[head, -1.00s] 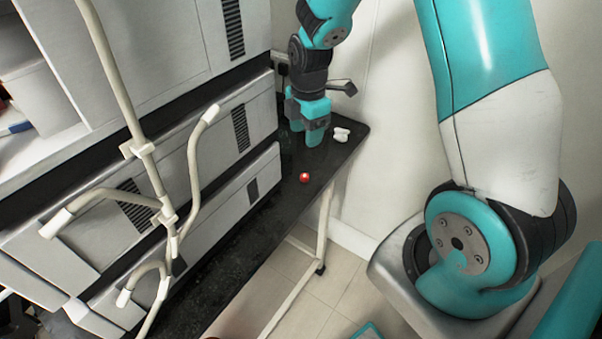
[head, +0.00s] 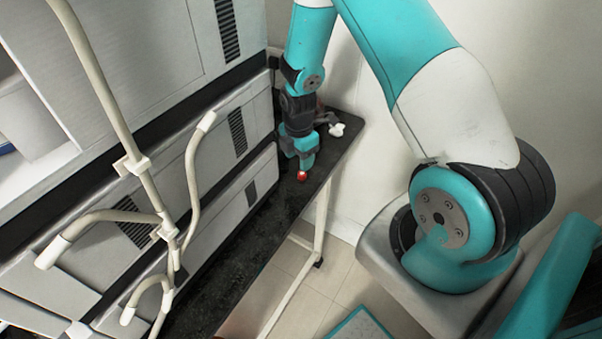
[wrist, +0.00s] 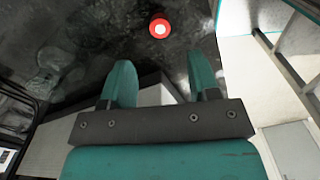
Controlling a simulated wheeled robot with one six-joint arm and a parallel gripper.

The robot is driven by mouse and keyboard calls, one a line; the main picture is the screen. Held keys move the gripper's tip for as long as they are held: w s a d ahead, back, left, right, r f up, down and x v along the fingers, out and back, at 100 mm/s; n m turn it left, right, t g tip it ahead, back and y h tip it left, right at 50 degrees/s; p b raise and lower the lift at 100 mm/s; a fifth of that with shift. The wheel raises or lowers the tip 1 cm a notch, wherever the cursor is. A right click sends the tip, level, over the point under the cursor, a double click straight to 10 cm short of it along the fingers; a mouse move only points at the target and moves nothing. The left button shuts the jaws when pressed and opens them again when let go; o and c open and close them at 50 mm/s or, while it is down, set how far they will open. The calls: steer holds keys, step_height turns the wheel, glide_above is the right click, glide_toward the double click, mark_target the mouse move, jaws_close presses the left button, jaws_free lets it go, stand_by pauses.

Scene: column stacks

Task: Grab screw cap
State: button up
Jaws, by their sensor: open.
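The screw cap (head: 302,176) is small, round and red, and sits on the black benchtop. In the wrist view the cap (wrist: 160,28) shows a pale centre and lies beyond the fingertips, between their lines. My gripper (head: 305,160) points down close to the cap in the head view, just behind and above it. In the wrist view my gripper (wrist: 160,75) has its two teal fingers apart with nothing between them. The head view does not show clearly whether a finger touches the cap.
The black benchtop (head: 235,265) is narrow, with grey stacked instruments (head: 225,225) along its left side. A small white object (head: 337,130) lies near the back right edge. A cream pole with hooked arms (head: 130,165) stands in front at left. Bare benchtop lies in front of the cap.

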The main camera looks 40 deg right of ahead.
mark_target(302, 175)
steer(key=f, duration=0.1)
steer(key=f+p, duration=0.1)
steer(key=f, duration=0.1)
steer(key=d+f, duration=0.1)
steer(key=f, duration=0.1)
steer(key=shift+s+f+p, duration=0.1)
steer(key=shift+f+p, duration=0.1)
steer(key=shift+p, duration=0.15)
steer(key=shift+f, duration=0.55)
steer(key=c, duration=1)
